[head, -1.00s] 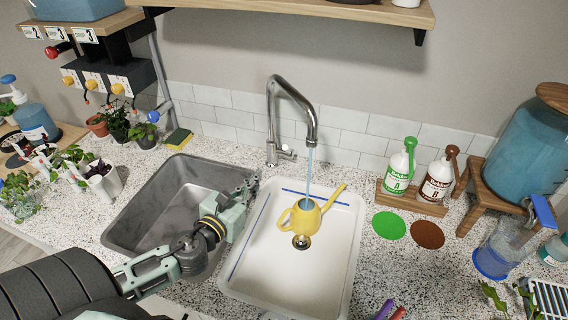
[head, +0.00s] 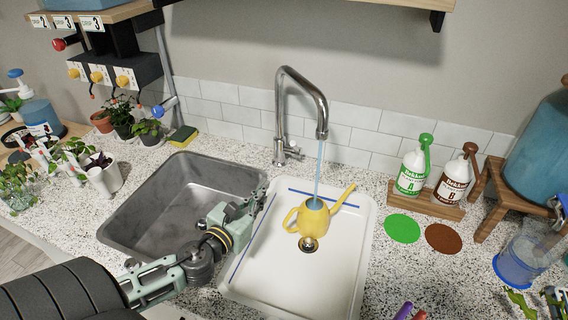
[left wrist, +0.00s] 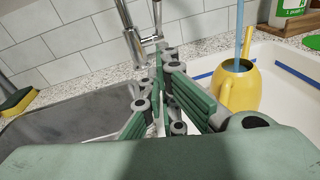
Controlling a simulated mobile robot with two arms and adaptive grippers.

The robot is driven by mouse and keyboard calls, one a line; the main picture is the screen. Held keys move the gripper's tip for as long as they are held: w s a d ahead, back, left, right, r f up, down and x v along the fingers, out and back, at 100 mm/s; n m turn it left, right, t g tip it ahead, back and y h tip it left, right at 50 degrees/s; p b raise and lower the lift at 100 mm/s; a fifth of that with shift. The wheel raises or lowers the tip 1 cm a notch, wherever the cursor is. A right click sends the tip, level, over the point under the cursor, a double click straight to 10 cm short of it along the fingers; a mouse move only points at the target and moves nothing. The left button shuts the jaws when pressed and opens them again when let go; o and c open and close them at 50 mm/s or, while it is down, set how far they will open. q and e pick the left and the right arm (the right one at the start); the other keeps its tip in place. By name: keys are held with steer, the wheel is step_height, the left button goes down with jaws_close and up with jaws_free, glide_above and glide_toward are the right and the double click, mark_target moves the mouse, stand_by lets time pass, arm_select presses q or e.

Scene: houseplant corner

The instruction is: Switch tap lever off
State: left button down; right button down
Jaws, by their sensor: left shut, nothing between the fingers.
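The chrome tap (head: 302,102) stands behind the sinks, and its lever (head: 292,150) sticks out to the right at the base. Water (head: 319,168) runs from the spout into a yellow watering can (head: 312,217) in the white basin. My left gripper (head: 259,190) is shut and empty over the divider between the basins, in front of the lever and apart from it. In the left wrist view, the gripper (left wrist: 160,60) points at the tap base (left wrist: 137,50), and its fingers hide part of the lever area. My right gripper is not in view.
The grey basin (head: 150,200) is on the left and the white basin (head: 290,270) on the right. A sponge (head: 183,136) lies left of the tap. Two pump bottles (head: 412,172) stand in a wooden holder on the right. Potted plants (head: 122,118) stand at the left.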

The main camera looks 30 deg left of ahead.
mark_target(294, 148)
arm_select(q)
steer(key=w+r+p, duration=0.1)
steer(key=w+p, duration=0.3)
steer(key=w, duration=0.8)
steer(key=shift+w+a+r, duration=0.2)
steer(key=shift+w+a, duration=0.2)
steer(key=shift+r, duration=0.1)
